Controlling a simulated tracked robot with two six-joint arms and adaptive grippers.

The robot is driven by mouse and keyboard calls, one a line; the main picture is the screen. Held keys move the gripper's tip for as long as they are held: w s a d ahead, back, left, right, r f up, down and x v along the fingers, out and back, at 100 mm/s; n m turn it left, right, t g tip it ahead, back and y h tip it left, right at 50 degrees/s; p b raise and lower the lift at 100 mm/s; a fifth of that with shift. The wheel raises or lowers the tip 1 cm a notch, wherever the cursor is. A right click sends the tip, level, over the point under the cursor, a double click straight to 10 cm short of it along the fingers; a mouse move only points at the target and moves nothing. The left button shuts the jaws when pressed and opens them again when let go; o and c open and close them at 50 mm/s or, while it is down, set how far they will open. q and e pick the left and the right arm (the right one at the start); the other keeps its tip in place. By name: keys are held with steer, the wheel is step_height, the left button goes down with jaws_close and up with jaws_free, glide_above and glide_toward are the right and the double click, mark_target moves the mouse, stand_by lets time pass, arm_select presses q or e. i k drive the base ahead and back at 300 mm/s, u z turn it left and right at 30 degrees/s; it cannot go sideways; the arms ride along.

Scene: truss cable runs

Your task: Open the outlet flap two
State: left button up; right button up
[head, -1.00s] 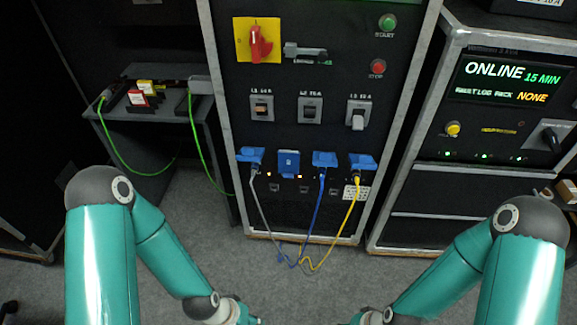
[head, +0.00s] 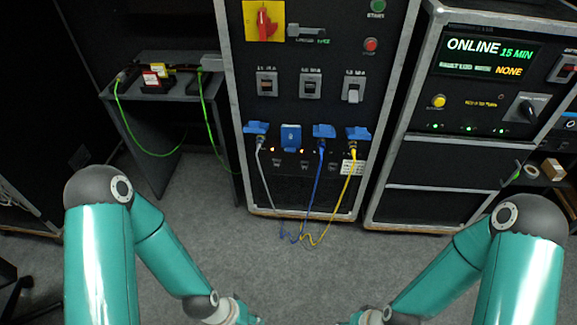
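The rack panel holds a row of blue outlet flaps. The second from the left, outlet flap two (head: 291,138), hangs down flat over its outlet with no cable in it. The first flap (head: 256,128), third flap (head: 324,131) and fourth flap (head: 358,133) are tilted up, with a grey, a blue and a yellow cable plugged in below them. My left gripper (head: 244,316) and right gripper (head: 352,319) are at the bottom edge, mostly cut off, low and well apart from the panel. Their fingers cannot be made out.
Above the flaps are several breakers (head: 310,86) and a red rotary switch (head: 263,20). The cables (head: 300,237) droop to the floor in front of the rack. A side shelf (head: 165,93) with green cables stands left, a display rack (head: 488,57) right.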

mark_target(290, 135)
steer(key=u, duration=0.5)
steer(key=i, duration=0.9)
steer(key=u, duration=0.05)
